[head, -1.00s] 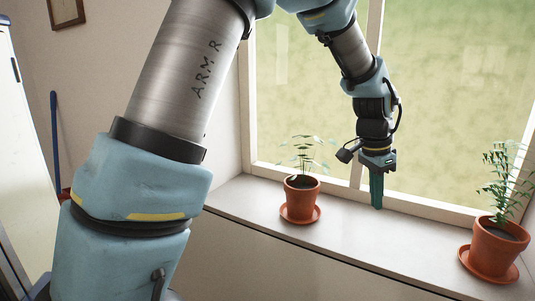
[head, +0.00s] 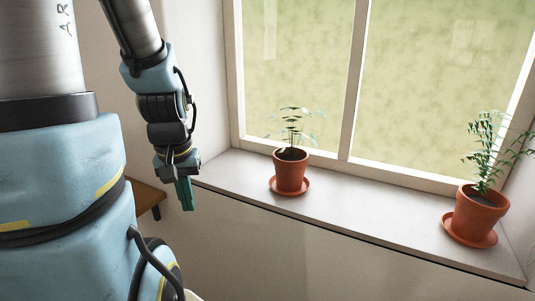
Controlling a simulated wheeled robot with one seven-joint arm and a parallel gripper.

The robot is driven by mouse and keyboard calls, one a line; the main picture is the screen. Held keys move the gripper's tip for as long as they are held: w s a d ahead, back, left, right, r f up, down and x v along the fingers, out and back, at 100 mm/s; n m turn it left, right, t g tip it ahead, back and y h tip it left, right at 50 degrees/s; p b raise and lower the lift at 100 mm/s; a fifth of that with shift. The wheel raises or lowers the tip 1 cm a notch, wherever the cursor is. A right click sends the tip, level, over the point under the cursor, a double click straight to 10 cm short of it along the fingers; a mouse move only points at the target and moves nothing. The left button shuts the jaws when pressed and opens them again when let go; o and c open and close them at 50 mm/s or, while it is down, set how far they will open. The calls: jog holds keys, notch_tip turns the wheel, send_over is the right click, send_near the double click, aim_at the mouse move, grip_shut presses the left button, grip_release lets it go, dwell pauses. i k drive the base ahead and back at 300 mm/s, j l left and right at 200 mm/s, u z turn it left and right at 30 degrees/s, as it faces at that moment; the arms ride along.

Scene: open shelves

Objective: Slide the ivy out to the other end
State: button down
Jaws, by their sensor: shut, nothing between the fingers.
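Two plants in terracotta pots stand upright on saucers on a white windowsill. The left plant (head: 290,172) is small with thin, spreading leaves, towards the sill's left end. The right plant (head: 477,215) is taller and bushier, near the sill's right end. I cannot tell surely which is the ivy. My gripper (head: 186,196) is shut and empty, its green fingers pointing down. In the picture it hangs at the left end of the sill, left of the left plant and apart from both pots.
The windowsill (head: 385,207) is bare between the two pots. The window frame (head: 352,90) rises behind them. A wooden table corner (head: 147,194) shows behind and left of my gripper. My arm covers the left side.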

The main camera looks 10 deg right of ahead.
aim_at(290, 163)
jog(key=l+u, duration=0.2)
jog(key=l, duration=0.15)
jog(key=k+l+u, duration=0.2)
jog(key=l, duration=0.15)
jog(key=l+u, duration=0.2)
jog(key=l, duration=0.2)
jog(key=k+l+u, duration=0.2)
jog(key=l, duration=0.1)
